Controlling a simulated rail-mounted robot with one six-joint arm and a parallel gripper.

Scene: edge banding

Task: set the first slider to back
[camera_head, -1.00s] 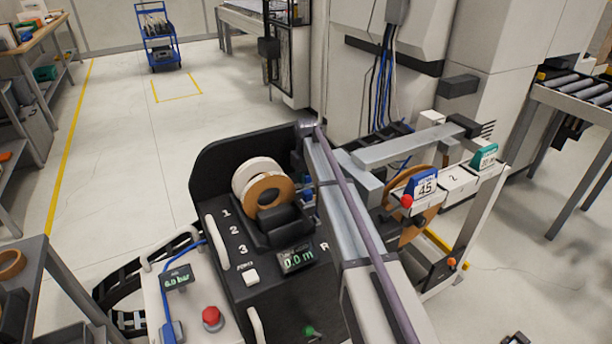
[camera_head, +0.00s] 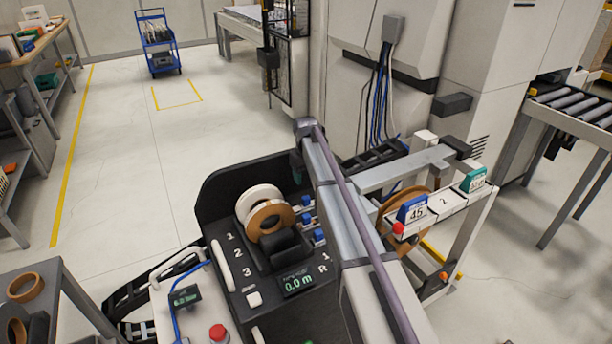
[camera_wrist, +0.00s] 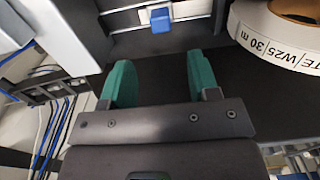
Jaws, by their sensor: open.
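Several blue slider knobs sit in rows at the right of the black panel, beside my arm in the head view. The farthest knob (camera_head: 306,200), level with the printed 1, looks like the first slider. My gripper (camera_wrist: 160,78) is open and empty, with green fingers apart in the wrist view. One blue knob on a pale rail (camera_wrist: 160,20) lies ahead of the gap between them, not between the fingertips. Which slider it belongs to I cannot tell. In the head view the gripper is mostly hidden, with a dark green bit near the panel's back.
Tape rolls (camera_head: 265,215) stand on the black panel left of the sliders; a white roll (camera_wrist: 285,30) is close at the right in the wrist view. A red button (camera_head: 218,333) is at the front.

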